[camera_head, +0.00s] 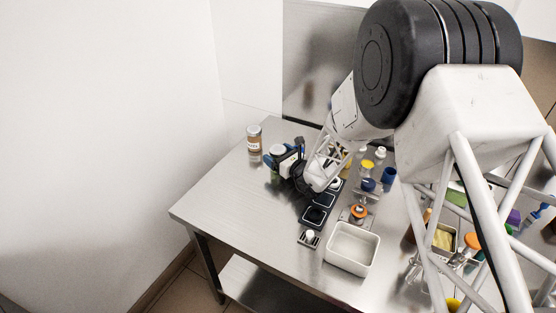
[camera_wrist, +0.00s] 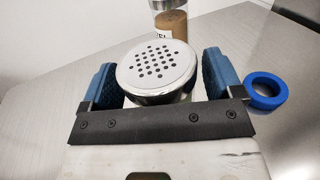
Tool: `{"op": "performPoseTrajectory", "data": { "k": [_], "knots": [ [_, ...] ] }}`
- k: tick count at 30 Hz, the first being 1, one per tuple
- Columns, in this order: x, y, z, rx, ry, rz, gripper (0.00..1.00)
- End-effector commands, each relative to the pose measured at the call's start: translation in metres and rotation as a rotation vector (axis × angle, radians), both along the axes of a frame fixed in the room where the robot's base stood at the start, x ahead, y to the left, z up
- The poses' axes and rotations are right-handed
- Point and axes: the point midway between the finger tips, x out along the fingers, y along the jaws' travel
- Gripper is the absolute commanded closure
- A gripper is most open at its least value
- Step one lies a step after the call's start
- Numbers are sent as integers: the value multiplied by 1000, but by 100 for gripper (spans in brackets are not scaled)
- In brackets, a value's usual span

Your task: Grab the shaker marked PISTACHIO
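A shaker with a perforated metal lid (camera_wrist: 158,68) stands between the two blue finger pads of my gripper (camera_wrist: 161,82) in the wrist view. In the head view the same shaker (camera_head: 275,178) shows greenish contents below the lid, partly hidden by my gripper (camera_head: 284,165). Its label does not show, so I cannot read its name. My gripper is low around it, with the pads wide apart on either side and a slim gap at the right. It does not look clamped.
A brown-filled shaker (camera_head: 254,141) stands just beyond; its label, partly seen in the wrist view (camera_wrist: 172,27), ends in "EL". A blue ring (camera_wrist: 265,90) lies right of the gripper. A white tub (camera_head: 352,248) and several bottles occupy the table's right. The steel table's left front (camera_head: 225,200) is clear.

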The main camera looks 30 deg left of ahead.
Motion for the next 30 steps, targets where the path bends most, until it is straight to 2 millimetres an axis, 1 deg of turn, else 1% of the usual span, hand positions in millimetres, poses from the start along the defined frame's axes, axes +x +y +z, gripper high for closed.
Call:
{"op": "performPoseTrajectory", "data": {
  "k": [1, 9, 17, 22, 26, 30],
  "knots": [
    [0, 0, 0, 0, 0, 0, 22],
    [0, 0, 0, 0, 0, 0, 63],
    [0, 0, 1, 0, 0, 0, 63],
    [0, 0, 5, 1, -1, 0, 63],
    [0, 0, 15, 1, -3, 0, 63],
    [0, 0, 31, 2, -3, 0, 63]
  ]
}}
